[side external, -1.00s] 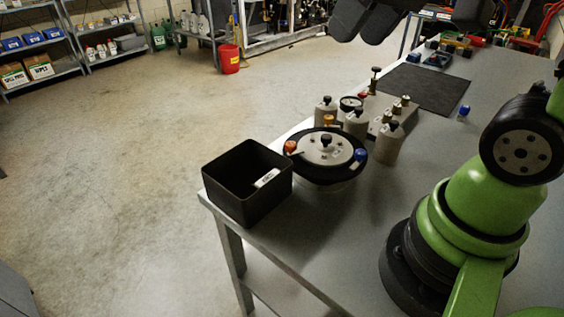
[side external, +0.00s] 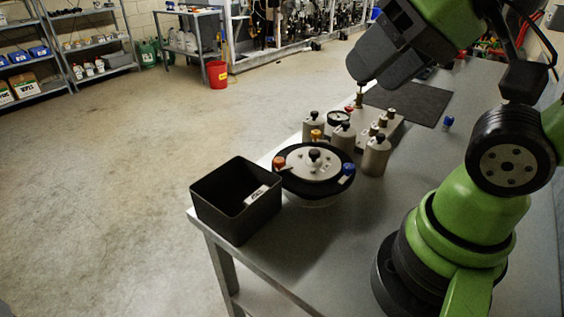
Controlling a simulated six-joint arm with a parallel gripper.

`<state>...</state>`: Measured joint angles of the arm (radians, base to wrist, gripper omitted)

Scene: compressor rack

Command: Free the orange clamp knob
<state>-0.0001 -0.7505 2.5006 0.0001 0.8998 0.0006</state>
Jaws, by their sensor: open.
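The orange clamp knob (side external: 279,162) sits at the left rim of a round black-edged vessel with a pale lid (side external: 314,165). A yellow-orange knob (side external: 316,134) is at the vessel's back rim and a blue knob (side external: 348,168) at its right. A black knob (side external: 315,155) stands at the lid's middle. My gripper (side external: 372,76) is at the top, in the air above and behind the vessel, well apart from the orange knob. It is open; its fingers are seen partly edge-on, and nothing shows between them.
An open black bin (side external: 236,226) with a white label stands left of the vessel at the table corner. Grey canisters (side external: 376,156) and a fitting block (side external: 385,128) stand close behind the vessel. A dark mat (side external: 420,103) lies farther back. The table front is clear.

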